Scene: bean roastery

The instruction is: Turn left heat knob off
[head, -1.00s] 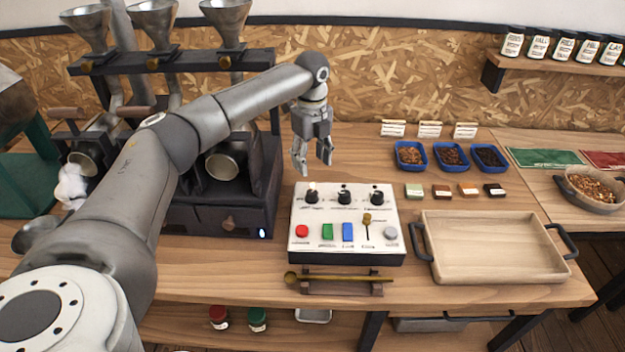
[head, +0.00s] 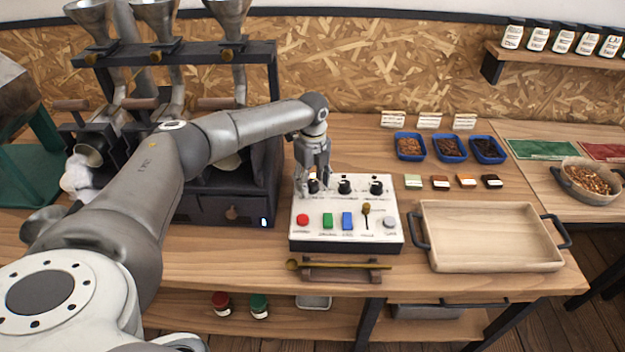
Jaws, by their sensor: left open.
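The white control box (head: 345,219) stands on the wooden bench in the head view. Its top has three black knobs in a row at the back. The left knob (head: 313,186) is mostly hidden by my left gripper (head: 312,190). My left gripper points down over that knob, open, with its fingers on either side of it. I cannot tell whether the fingers touch the knob. The middle knob (head: 344,187) and the right knob (head: 376,188) are clear of the gripper. My right gripper is not in view.
The box front carries a red button (head: 302,220), green and blue switches, a brass lever (head: 366,209) and a grey button. A brass scoop (head: 340,266) lies on a rest before it. A wooden tray (head: 490,263) stands right. Roaster drums stand left.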

